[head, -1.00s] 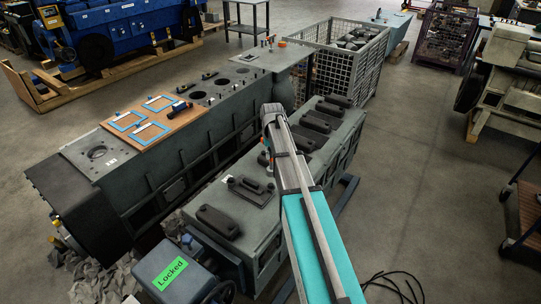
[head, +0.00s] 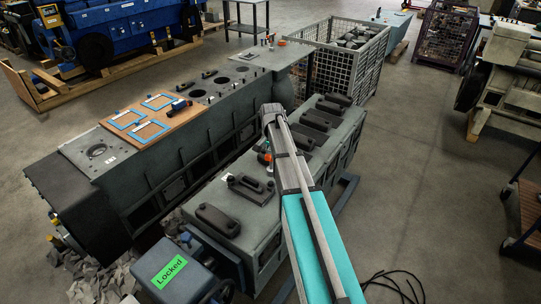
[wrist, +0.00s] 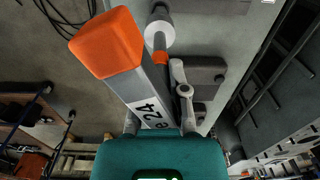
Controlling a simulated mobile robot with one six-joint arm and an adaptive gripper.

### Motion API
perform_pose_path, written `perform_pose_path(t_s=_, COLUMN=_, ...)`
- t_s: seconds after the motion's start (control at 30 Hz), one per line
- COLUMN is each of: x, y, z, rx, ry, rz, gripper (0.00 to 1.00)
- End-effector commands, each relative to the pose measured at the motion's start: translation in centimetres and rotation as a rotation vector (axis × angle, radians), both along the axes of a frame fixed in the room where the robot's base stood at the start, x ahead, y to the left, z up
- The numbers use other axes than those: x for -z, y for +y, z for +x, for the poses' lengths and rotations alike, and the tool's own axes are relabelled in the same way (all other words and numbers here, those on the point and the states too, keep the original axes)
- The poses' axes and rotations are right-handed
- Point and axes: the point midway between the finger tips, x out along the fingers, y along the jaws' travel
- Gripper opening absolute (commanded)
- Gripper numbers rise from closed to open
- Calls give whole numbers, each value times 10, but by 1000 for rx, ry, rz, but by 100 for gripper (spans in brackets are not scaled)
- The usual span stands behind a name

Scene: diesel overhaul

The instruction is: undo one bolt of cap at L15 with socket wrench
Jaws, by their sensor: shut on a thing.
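My gripper (wrist: 184,85) is shut on the socket wrench (wrist: 150,100), a grey bar marked "24" with an orange block at its end, close to the wrist camera. A pale round socket-like part with an orange ring (wrist: 160,50) lies beyond the bar. A dark cap (wrist: 205,76) on a grey surface is behind the finger; I cannot tell whether the socket touches a bolt. In the head view, a cap (head: 250,188) sits left of my arm on the near engine block (head: 185,219). No L15 label is readable.
A longer engine block (head: 120,160) stands to the left, with a wooden board (head: 165,126) on top. Several dark caps (head: 325,112) line the near block behind my arm. A mesh crate (head: 350,62) stands at the back. Open floor lies to the right.

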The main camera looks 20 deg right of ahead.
Motion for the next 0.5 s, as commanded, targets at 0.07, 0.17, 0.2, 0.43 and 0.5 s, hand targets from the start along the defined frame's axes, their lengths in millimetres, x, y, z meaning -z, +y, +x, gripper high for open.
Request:
perform_pose_path(t_s=0.07, x=1, y=0, z=0, rx=58, ry=0, rz=1, gripper=0)
perform_pose_path(t_s=0.17, x=3, y=0, z=0, rx=136, ry=1, rz=1, gripper=0)
perform_pose_path(t_s=0.2, x=3, y=0, z=0, rx=167, ry=1, rz=1, gripper=0)
perform_pose_path(t_s=0.43, x=6, y=0, z=0, rx=345, ry=1, rz=2, gripper=0)
perform_pose_path(t_s=0.5, x=7, y=0, z=0, rx=399, ry=1, rz=2, gripper=0)
